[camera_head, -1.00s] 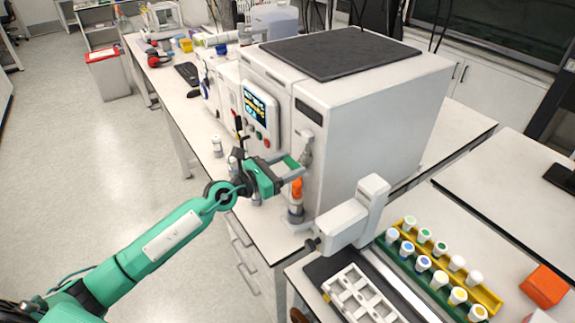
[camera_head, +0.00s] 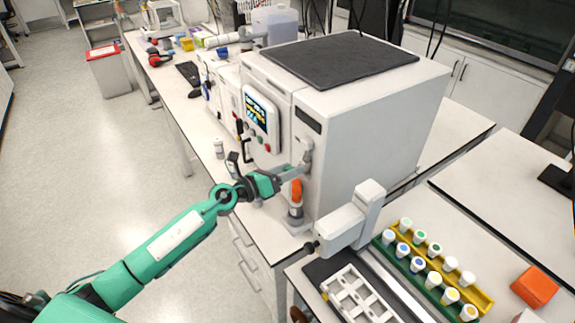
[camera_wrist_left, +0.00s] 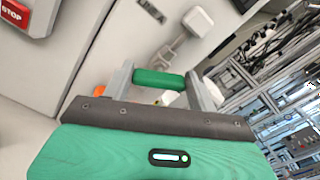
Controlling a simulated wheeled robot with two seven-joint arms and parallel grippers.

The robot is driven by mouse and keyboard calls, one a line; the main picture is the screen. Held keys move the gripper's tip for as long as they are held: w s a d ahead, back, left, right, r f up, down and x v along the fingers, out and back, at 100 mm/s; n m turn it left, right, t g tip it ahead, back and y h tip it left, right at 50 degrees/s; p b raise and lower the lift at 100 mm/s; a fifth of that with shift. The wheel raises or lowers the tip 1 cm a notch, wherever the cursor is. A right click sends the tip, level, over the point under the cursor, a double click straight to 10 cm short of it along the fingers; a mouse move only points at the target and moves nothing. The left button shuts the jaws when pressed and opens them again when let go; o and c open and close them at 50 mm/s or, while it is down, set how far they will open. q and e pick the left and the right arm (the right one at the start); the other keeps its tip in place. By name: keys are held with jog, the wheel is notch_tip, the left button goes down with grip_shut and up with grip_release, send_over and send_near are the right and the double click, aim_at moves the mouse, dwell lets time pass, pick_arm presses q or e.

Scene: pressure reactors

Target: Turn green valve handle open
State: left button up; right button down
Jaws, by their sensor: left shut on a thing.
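The green valve handle (camera_wrist_left: 158,79) shows in the left wrist view, lying between the two fingers of my left gripper (camera_wrist_left: 160,88). The gripper is shut on it, one finger at each end. In the head view my left gripper (camera_head: 288,175) reaches the front of the large white reactor (camera_head: 365,130), and the handle is hidden or too small to make out there. A grey valve fitting (camera_head: 306,150) stands just beyond the fingertips. My right gripper is not in view.
An orange valve handle (camera_head: 296,190) sits close below my left fingers. A control panel (camera_head: 261,118) is on the reactor front to the left. A white device (camera_head: 345,220) and a rack of capped vials (camera_head: 435,262) stand at the right.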

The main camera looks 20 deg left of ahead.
pick_arm(q)
jog(key=n+p, duration=0.2)
jog(key=n, duration=0.1)
jog(key=shift+a+r+n, duration=0.1)
jog(key=shift+n, duration=0.3)
jog(key=n+p, duration=0.1)
jog(key=n, duration=0.1)
jog(key=shift+w+n, duration=0.1)
jog(key=shift+n, duration=0.3)
jog(key=shift+f+n+p, duration=0.2)
jog(key=shift+n+p, duration=0.25)
jog(key=shift+n, duration=0.75)
jog(key=shift+f+n, duration=0.15)
jog(key=shift+n, duration=1.35)
jog(key=o, duration=1)
jog(key=shift+a, duration=0.1)
